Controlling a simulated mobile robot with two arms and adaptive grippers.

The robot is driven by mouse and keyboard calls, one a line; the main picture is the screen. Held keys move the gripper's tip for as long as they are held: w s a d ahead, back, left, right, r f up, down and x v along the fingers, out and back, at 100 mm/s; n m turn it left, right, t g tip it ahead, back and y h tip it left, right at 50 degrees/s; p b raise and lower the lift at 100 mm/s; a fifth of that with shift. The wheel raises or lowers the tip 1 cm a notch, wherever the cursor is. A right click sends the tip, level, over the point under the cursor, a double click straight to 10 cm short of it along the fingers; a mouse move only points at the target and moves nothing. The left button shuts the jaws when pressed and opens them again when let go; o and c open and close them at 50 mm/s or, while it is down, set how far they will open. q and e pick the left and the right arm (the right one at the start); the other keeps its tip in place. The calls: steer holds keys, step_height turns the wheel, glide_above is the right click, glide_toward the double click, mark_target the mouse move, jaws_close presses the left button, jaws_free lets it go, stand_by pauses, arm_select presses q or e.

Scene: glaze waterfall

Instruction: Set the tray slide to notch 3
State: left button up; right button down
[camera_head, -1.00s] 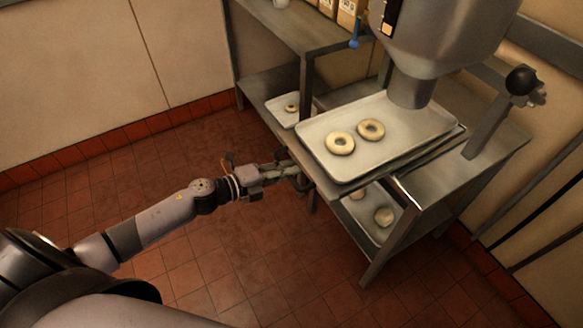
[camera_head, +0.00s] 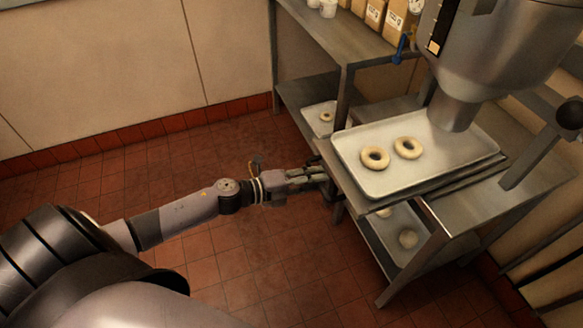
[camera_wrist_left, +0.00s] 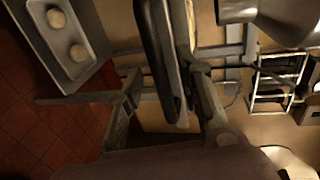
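A metal tray (camera_head: 440,168) with two pale dough rings (camera_head: 408,148) lies on the tray slide (camera_head: 465,178), under the steel hopper (camera_head: 490,50). My left gripper (camera_head: 326,178) is at the left edge of the slide, just below the tray's near-left side. In the left wrist view, the fingers of my left gripper (camera_wrist_left: 163,92) stand apart. A dark flat edge (camera_wrist_left: 160,50) reaches between them, closer to the right finger; firm contact cannot be told. The notch marks are not readable. My right gripper is out of view.
A lower tray with dough (camera_head: 403,240) sits on the shelf beneath; it also shows in the left wrist view (camera_wrist_left: 70,35). A lever with a black knob (camera_head: 570,115) stands at right. Boxes (camera_head: 398,18) stand on the back shelf. The tiled floor at left is clear.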

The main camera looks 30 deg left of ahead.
arm_select(q)
steer(key=v, duration=1)
steer(key=shift+s+a, duration=0.2)
steer(key=shift+s, duration=0.05)
steer(key=s+a+f+n+y, duration=0.1)
steer(key=a+f+n+y, duration=0.3)
steer(key=f, duration=0.4)
steer(key=a+f+n+y, duration=0.2)
steer(key=a+f+n, duration=0.25)
steer(key=f, duration=0.25)
steer(key=s+f+n+g+y, duration=0.2)
steer(key=s+f+n, duration=0.25)
steer(key=f, duration=0.35)
steer(key=s+f+n+g+y, duration=0.1)
steer(key=s+f+n+y, duration=0.15)
steer(key=s+f, duration=0.45)
steer(key=s+d+f+n+g, duration=0.4)
steer(key=s+d+f, duration=0.3)
steer(key=s, duration=0.4)
steer(key=s+d+f+n+g, duration=0.3)
steer(key=s+d+f, duration=0.3)
steer(key=s+f, duration=0.4)
steer(key=shift+s+d+f+n+g+h+p, duration=0.2)
steer(key=shift+s+d+n+g+h+p, duration=0.3)
steer(key=shift+s, duration=0.55)
